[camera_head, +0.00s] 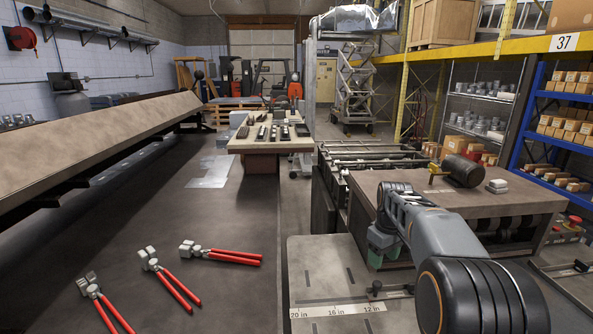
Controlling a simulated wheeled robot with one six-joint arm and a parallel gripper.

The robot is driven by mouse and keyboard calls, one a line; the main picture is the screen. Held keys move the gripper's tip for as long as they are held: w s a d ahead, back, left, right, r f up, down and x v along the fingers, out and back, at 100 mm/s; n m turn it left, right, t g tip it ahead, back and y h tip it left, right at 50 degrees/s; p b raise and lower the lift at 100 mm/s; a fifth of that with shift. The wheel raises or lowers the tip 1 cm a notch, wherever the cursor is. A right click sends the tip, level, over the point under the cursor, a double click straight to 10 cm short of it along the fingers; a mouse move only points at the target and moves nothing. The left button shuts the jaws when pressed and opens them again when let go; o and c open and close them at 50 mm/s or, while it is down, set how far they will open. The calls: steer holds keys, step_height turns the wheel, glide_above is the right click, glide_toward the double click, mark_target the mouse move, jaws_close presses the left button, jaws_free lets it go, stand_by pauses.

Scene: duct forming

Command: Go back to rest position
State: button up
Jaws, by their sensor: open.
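My arm reaches in from the lower right, and its wrist bends down over the work area. My gripper (380,256) hangs below the wrist, greenish and small in view, partly hidden by the arm. It is open, and nothing shows held in it. It is above the left edge of the brown-topped workbench (517,195), close to the grey plate with inch marks (322,262). Three red-handled pliers lie on the dark surface to the left: one at the left (104,307), one in the middle (171,283) and one at the right (222,255).
A mallet-like tool with a dark head (462,170) and a small white stack (497,186) rest on the workbench. A long sheet-metal machine (90,135) runs along the left. A table of small tools (246,146) stands farther back. Blue shelving (530,115) is at right.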

steer(key=s+a+f+m+t, duration=0.1)
steer(key=s+a, duration=0.3)
steer(key=s, duration=0.7)
steer(key=s+a+f+m+t, duration=0.1)
steer(key=s+a+m, duration=0.3)
steer(key=s, duration=0.7)
steer(key=shift+s+a+f+t, duration=0.2)
steer(key=shift+s+f+t, duration=0.15)
steer(key=shift+t, duration=0.45)
steer(key=shift+c, duration=0.5)
